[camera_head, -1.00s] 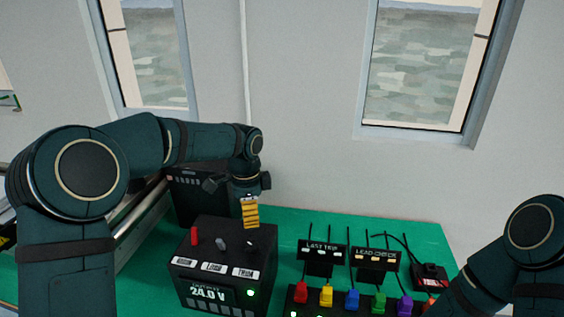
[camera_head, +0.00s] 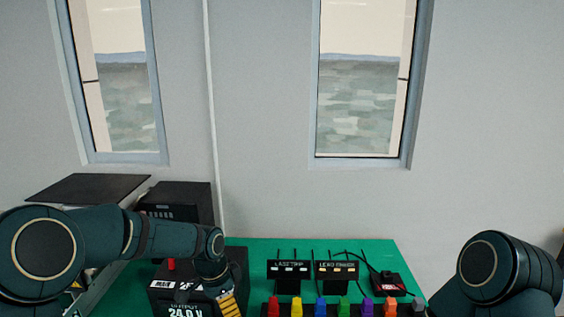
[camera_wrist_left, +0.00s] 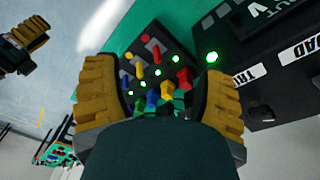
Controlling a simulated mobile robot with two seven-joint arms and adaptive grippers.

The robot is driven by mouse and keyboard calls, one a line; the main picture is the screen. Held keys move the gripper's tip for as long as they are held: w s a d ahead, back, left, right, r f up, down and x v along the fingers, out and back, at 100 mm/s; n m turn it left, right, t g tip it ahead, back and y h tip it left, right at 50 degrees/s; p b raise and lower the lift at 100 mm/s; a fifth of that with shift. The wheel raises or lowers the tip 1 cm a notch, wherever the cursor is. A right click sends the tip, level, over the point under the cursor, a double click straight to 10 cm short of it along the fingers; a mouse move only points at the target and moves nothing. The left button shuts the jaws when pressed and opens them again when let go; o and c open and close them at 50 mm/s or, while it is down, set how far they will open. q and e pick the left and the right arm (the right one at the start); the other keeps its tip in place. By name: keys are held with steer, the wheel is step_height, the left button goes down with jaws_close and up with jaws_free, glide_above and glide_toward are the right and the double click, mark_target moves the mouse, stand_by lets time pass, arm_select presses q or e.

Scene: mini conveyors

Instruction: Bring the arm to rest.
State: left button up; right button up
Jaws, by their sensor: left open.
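My left arm comes in from the left in the head view, and its gripper (camera_head: 228,303) hangs at the bottom edge, in front of the black power supply box (camera_head: 172,303). In the left wrist view the left gripper (camera_wrist_left: 158,95) shows two yellow ribbed fingers spread wide with nothing held between them. Beyond the fingers lies a black panel (camera_wrist_left: 128,68) with coloured plugs and green lights. My right arm (camera_head: 500,268) shows at the lower right of the head view, but its gripper is out of that view. A yellow-fingered gripper part (camera_wrist_left: 28,38) shows at the upper left of the wrist view.
The green bench top (camera_head: 245,258) carries a row of coloured plugs (camera_head: 320,306), two small signs, LAST TRIP (camera_head: 289,266) and another (camera_head: 335,267), and a small black and red device (camera_head: 388,284). A dark box (camera_head: 178,197) stands behind my left arm.

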arm_select(q)
steer(key=s+d+f+n+h+b, duration=0.1)
steer(key=s+d+f+n, duration=0.1)
steer(key=s+f, duration=0.35)
steer(key=s+d+f+n+h+b, duration=0.1)
steer(key=s+d+f+n, duration=0.15)
steer(key=f, duration=0.65)
steer(key=s+a+f+n+t+b, duration=0.1)
steer(key=s+f+n+b, duration=0.2)
steer(key=s+f+n, duration=0.6)
steer(key=s+f, duration=0.2)
steer(key=s, duration=0.1)
steer(key=shift+s+f+t+b, duration=0.3)
steer(key=shift+f+t, duration=0.1)
arm_select(e)
step_height(320, 180, down, 7)
steer(key=shift+a, duration=0.2)
stand_by(0.5)
